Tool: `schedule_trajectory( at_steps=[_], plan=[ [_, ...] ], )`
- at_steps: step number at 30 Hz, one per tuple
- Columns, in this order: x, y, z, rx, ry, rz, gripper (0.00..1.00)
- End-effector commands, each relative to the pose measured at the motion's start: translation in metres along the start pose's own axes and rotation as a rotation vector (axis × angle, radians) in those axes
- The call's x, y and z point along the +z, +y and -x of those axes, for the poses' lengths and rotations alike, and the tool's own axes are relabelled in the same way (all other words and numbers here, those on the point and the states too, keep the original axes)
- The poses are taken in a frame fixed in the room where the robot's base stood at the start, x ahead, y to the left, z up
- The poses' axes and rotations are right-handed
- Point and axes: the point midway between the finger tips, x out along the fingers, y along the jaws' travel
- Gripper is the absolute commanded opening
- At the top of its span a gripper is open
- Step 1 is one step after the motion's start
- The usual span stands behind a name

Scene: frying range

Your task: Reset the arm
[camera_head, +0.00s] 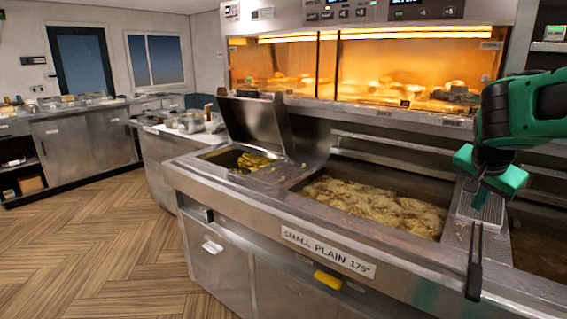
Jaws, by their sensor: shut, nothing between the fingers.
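My arm is green and black and comes in from the right edge. My gripper (476,184) points down and is shut and empty, above the strip between two fryer vats. Below it a wire-mesh tool (487,206) lies on that strip, with a dark handle (474,268) over the front edge of the range. From this view I cannot tell whether the fingertips touch the tool or hang above it.
A bubbling oil vat (375,205) is left of my gripper, and a darker vat (537,245) is right. A lidded pan of yellow food (250,162) is farther left. The heated cabinet (365,70) stands behind. The wood floor (95,255) is clear.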

Motion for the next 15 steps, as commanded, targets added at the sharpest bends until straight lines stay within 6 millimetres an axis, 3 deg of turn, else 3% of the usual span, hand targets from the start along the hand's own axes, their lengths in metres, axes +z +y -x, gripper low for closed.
schedule_trajectory(
  at_steps=[1, 3, 9, 12, 15],
  plan=[
    [0.013, 0.031, 0.001, 0.03, -0.05, 0.042, 0.0],
    [0.036, 0.071, 0.003, 0.064, -0.131, 0.117, 0.0],
    [0.115, 0.17, 0.019, 0.102, -0.381, 0.323, 0.0],
    [0.152, 0.204, 0.029, 0.089, -0.49, 0.409, 0.0],
    [0.179, 0.227, 0.038, 0.069, -0.569, 0.472, 0.0]
  ],
)
